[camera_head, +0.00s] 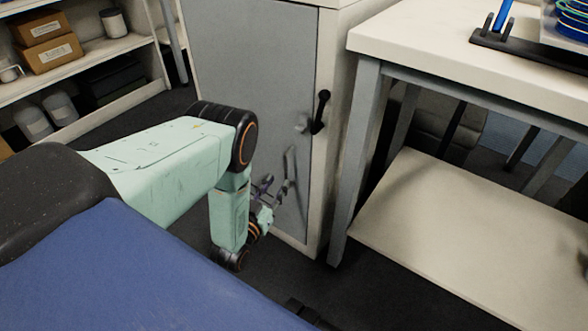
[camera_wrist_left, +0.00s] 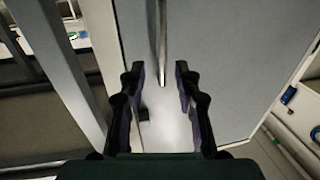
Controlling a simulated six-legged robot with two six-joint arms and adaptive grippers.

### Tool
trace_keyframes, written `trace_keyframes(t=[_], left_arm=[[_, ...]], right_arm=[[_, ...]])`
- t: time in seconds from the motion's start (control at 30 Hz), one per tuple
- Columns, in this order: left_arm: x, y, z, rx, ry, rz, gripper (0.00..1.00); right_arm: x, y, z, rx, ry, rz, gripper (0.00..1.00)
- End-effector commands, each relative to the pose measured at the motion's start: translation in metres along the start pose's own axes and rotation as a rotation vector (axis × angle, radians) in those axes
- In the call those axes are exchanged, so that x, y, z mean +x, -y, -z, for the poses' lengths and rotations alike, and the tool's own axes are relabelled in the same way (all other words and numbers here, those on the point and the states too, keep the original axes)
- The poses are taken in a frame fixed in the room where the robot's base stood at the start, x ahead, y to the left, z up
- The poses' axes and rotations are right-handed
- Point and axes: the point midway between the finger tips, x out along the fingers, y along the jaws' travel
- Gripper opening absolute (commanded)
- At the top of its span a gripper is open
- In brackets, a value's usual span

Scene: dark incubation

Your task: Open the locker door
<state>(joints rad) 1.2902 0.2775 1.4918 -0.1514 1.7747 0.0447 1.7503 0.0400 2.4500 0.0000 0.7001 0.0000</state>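The grey locker door (camera_head: 250,60) looks closed in its pale cabinet frame. A black lever handle (camera_head: 320,112) sits near the door's right edge. My left gripper (camera_head: 268,190) is low in front of the door, below and left of the lever. In the left wrist view its two dark fingers (camera_wrist_left: 160,70) are spread apart, facing the door (camera_wrist_left: 225,50). A narrow metal bar (camera_wrist_left: 160,35) shows between and beyond the fingertips; I cannot tell whether it touches them. A similar thin grey shape (camera_head: 290,165) shows beside the gripper in the head view. My right gripper is out of view.
A white-topped table (camera_head: 450,55) with a lower shelf (camera_head: 470,220) stands close to the locker's right. Shelving with boxes (camera_head: 50,45) is at the far left. Dark floor (camera_head: 290,270) is clear in front of the locker.

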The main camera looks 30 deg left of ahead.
Motion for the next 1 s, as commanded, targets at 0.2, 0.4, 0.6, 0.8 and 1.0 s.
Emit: trace_keyframes(t=[0.2,0.4,0.6,0.8,1.0], left_arm=[[0.032,0.003,-0.002,0.0,-0.003,0.004,0.33],[0.06,0.001,-0.003,0.0,-0.001,0.002,0.33],[0.075,-0.002,-0.002,0.0,0.002,0.0,0.33],[0.077,-0.004,-0.001,0.0,0.003,0.0,0.33],[0.076,-0.003,-0.001,0.0,0.003,0.0,0.21]], right_arm=[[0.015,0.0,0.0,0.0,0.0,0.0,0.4],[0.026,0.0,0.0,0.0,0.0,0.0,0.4],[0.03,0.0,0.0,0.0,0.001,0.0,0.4],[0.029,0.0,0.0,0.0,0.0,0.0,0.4],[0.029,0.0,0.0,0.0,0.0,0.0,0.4]])
